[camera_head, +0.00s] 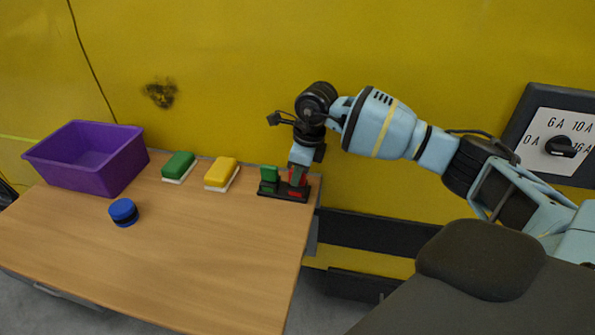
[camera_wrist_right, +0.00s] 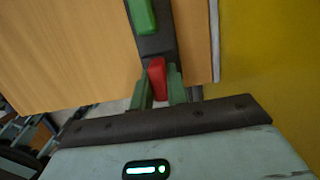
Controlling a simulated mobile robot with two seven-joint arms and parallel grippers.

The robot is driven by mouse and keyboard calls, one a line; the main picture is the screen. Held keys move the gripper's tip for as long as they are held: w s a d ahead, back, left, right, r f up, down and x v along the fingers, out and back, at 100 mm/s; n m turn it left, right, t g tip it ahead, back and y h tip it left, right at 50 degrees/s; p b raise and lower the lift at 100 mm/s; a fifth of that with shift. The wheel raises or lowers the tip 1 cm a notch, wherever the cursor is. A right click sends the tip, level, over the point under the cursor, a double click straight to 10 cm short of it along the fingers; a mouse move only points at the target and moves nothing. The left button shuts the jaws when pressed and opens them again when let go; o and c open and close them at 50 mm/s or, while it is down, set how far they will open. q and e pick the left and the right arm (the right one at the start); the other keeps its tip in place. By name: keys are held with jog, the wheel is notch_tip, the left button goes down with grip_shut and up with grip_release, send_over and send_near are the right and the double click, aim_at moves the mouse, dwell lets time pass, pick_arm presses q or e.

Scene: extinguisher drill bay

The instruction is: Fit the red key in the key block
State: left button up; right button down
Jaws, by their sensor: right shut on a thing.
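The black key block (camera_head: 283,195) stands at the right end of the wooden table, with a green key (camera_head: 269,174) upright on its left side. My right gripper (camera_head: 298,168) is over the right side of the block, shut on the red key (camera_head: 297,178). In the right wrist view, the red key (camera_wrist_right: 157,75) sits between my two fingers, over or at the end of the dark block (camera_wrist_right: 155,45), in line with the green key (camera_wrist_right: 143,15). I cannot tell whether its lower end is seated, as the fingers hide part of it. My left gripper is out of view.
On the table (camera_head: 190,270) are a purple bin (camera_head: 115,170), a blue round object (camera_head: 123,212), and green (camera_head: 179,166) and yellow (camera_head: 221,173) blocks. The table's right edge lies close to the key block. A yellow wall (camera_head: 230,70) rises behind. The table's front middle is clear.

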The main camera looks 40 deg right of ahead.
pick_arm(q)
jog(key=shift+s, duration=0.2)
pick_arm(e)
jog(key=c, duration=1.3)
grip_release()
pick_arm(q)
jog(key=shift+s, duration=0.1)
pick_arm(e)
jog(key=shift+r, duration=0.35)
jog(key=r, duration=0.4)
jog(key=s+r, duration=0.1)
jog(key=r, duration=0.1)
jog(key=shift+d, duration=0.4)
jog(key=shift+s+d+r, duration=0.1)
jog(key=shift+r, duration=0.45)
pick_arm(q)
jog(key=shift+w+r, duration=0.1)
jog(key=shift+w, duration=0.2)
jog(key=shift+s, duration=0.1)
